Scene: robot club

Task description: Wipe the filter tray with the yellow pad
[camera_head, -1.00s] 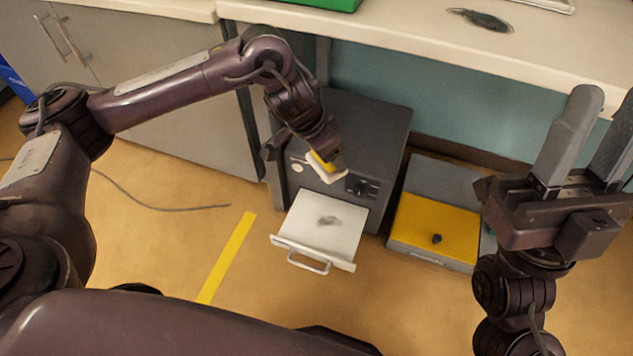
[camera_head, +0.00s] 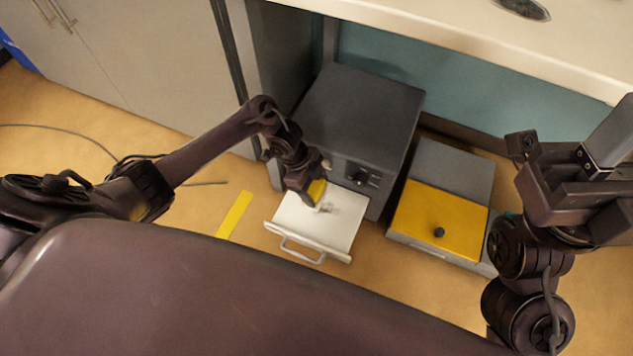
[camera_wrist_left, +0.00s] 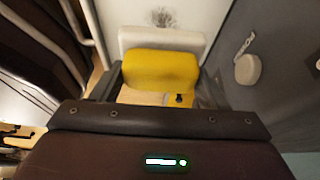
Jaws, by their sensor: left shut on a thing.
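The filter tray (camera_head: 295,222) is a white pulled-out drawer with a bar handle, low at the front of a dark grey machine. A grey smudge (camera_head: 331,208) marks its surface. It also shows in the wrist view (camera_wrist_left: 162,17), just beyond the pad. My left gripper (camera_head: 311,194) is shut on the yellow pad (camera_head: 317,188), low over the tray beside the smudge. In the wrist view the pad (camera_wrist_left: 160,70) sits between the fingers, with a white layer along its far side. I cannot tell whether it touches the tray. My right gripper (camera_head: 609,135) is partly cut off at the right edge.
The grey machine (camera_head: 365,105) stands behind the tray, with a dark control on its front. A grey and yellow box (camera_head: 440,215) with a black knob sits to its right. A white counter (camera_head: 450,40) overhangs behind. A cable and a yellow strip (camera_head: 234,214) lie on the floor.

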